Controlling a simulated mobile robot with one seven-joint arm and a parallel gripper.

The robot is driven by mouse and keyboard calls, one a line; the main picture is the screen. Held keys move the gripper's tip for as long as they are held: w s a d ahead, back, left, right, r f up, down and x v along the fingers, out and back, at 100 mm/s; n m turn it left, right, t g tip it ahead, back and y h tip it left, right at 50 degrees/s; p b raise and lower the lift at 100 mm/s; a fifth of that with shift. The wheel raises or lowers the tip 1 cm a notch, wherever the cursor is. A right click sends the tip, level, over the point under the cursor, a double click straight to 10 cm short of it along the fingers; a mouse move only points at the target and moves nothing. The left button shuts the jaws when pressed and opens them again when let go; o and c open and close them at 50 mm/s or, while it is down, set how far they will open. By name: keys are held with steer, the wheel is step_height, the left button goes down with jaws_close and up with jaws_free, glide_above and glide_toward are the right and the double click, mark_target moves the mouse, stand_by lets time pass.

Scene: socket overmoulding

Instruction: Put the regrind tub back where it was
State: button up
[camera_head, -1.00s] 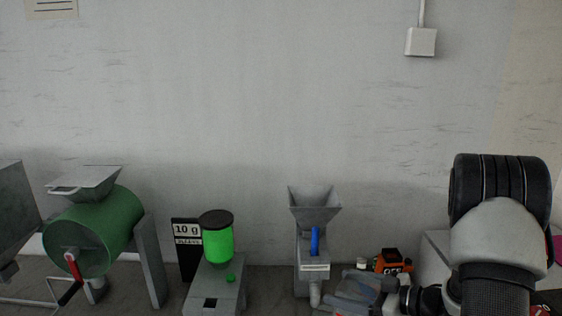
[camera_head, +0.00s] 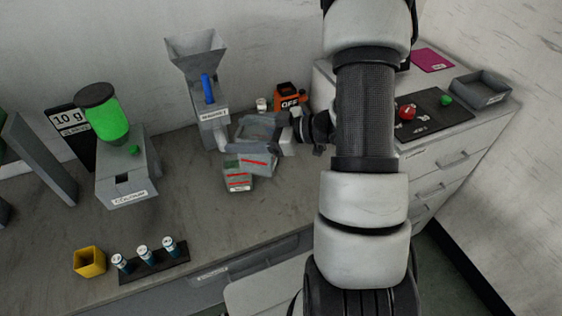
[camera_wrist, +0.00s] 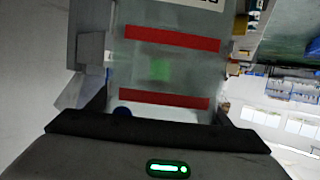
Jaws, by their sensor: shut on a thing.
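My gripper (camera_head: 254,142) is low over the bench, right of the grey hopper machine. It is shut on the regrind tub (camera_head: 238,176), a greyish, see-through box with red stripes and a white label. In the wrist view the tub (camera_wrist: 160,45) fills the space between the fingers, with two red bands and a green patch between them. Another red-striped grey surface (camera_head: 258,163) overlaps the tub in the head view; I cannot tell whether it is part of it. The tub's underside is hidden, so contact with the bench is unclear.
Further left are a green-canister feeder (camera_head: 125,176), a yellow cup (camera_head: 90,262) and a vial rack (camera_head: 155,262). The bench front (camera_head: 225,222) is clear. Drawers (camera_head: 445,165) stand right.

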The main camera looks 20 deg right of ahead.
steer(key=d+f+m+t+h+b, duration=0.25)
steer(key=d+f+b, duration=0.25)
steer(key=d+b, duration=0.5)
steer(key=d+f+m+t+h+b, duration=0.2)
steer(key=d+f+m+h+b, duration=0.35)
steer(key=b, duration=0.55)
step_height(320, 180, down, 10)
steer(key=d+n+y+b, duration=0.1)
steer(key=b, duration=0.3)
steer(key=shift+s+d+r+n+y, duration=0.2)
steer(key=shift+s+d+n+y, duration=0.05)
steer(key=shift+d+n+y, duration=0.15)
steer(key=shift+f, duration=0.2)
steer(key=o, duration=1.8)
steer(key=shift+r, duration=0.1)
